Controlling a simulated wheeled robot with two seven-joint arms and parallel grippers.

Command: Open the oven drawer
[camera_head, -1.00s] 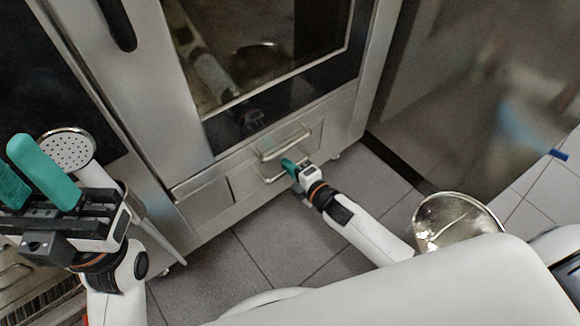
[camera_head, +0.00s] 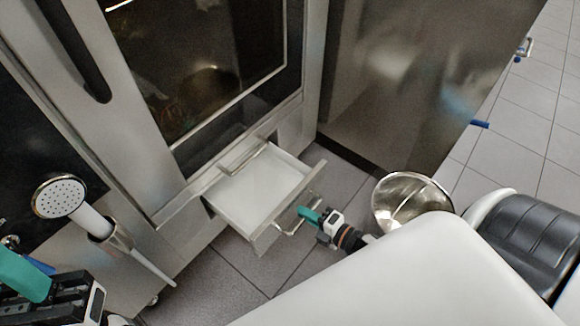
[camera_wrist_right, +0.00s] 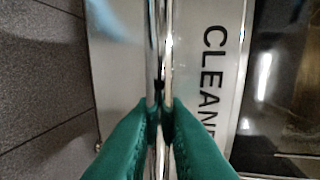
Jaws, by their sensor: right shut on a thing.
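The oven drawer (camera_head: 259,189) is pulled out from below the oven door (camera_head: 195,60), and its pale inside shows empty in the head view. Its bar handle (camera_head: 297,219) is on the front panel. My right gripper (camera_head: 308,217) is at that handle. In the right wrist view, the green fingertips (camera_wrist_right: 160,115) are closed around the shiny handle bar (camera_wrist_right: 158,60), beside a panel lettered "CLEAN" (camera_wrist_right: 214,70). My left gripper (camera_head: 22,278) is at the lower left of the head view, away from the drawer and cut off by the edge; its finger gap is not clear.
A metal bowl (camera_head: 411,200) is on the right, close to my right arm. A shower-like spray head (camera_head: 62,197) hangs at the left of the oven. A steel cabinet (camera_head: 405,80) stands to the right. Grey floor tiles (camera_head: 225,268) are clear in front of the drawer.

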